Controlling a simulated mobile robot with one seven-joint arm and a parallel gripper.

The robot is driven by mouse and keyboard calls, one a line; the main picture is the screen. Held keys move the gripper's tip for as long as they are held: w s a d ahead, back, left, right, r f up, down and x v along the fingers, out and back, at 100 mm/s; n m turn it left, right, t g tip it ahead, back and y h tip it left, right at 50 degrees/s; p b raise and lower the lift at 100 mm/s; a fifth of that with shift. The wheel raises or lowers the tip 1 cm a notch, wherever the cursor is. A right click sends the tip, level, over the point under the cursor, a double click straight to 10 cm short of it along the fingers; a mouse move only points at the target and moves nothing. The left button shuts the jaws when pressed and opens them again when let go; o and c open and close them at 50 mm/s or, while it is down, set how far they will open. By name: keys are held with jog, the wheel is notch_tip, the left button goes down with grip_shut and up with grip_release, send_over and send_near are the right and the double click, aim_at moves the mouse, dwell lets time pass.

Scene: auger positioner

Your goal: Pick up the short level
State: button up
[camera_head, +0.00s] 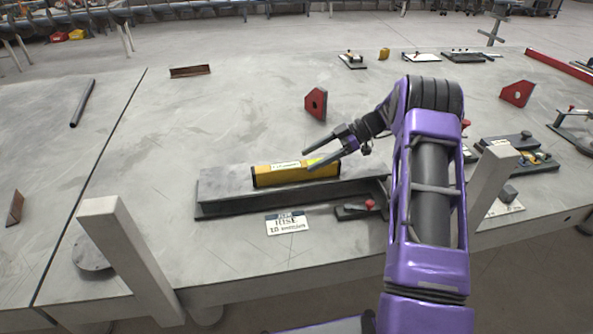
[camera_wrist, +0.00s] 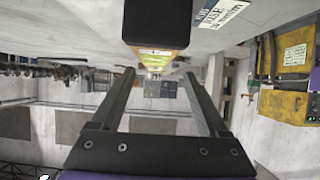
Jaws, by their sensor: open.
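The short level, a yellow bar with dark ends (camera_head: 275,178), lies lengthwise on top of a grey steel beam on the table in the head view. In the wrist view, its dark end and yellow-green part (camera_wrist: 155,30) show at the top centre, beyond the fingertips. My gripper (camera_head: 307,160) is open and empty, reaching in from the right. Its fingers overlap the level's right part in the head view. In the wrist view, nothing sits between the two fingers (camera_wrist: 158,74). The exact gap between fingers and level is hard to judge.
The steel beam (camera_head: 225,186) rests near the table's front edge, with a printed sign (camera_head: 287,223) before it. A clamp with a red knob (camera_head: 360,210) stands at the beam's right. Red magnets (camera_head: 316,103) and (camera_head: 517,93) stand behind.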

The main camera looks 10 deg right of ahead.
aim_at(297, 164)
jog(key=shift+w+p+x, duration=0.15)
jog(key=shift+x, duration=1.25)
jog(key=shift+w+p+x, duration=0.15)
jog(key=shift+w+x, duration=0.05)
jog(key=shift+x, duration=1.15)
jog(key=shift+c, duration=0.3)
jog(key=shift+r, duration=0.1)
grip_shut()
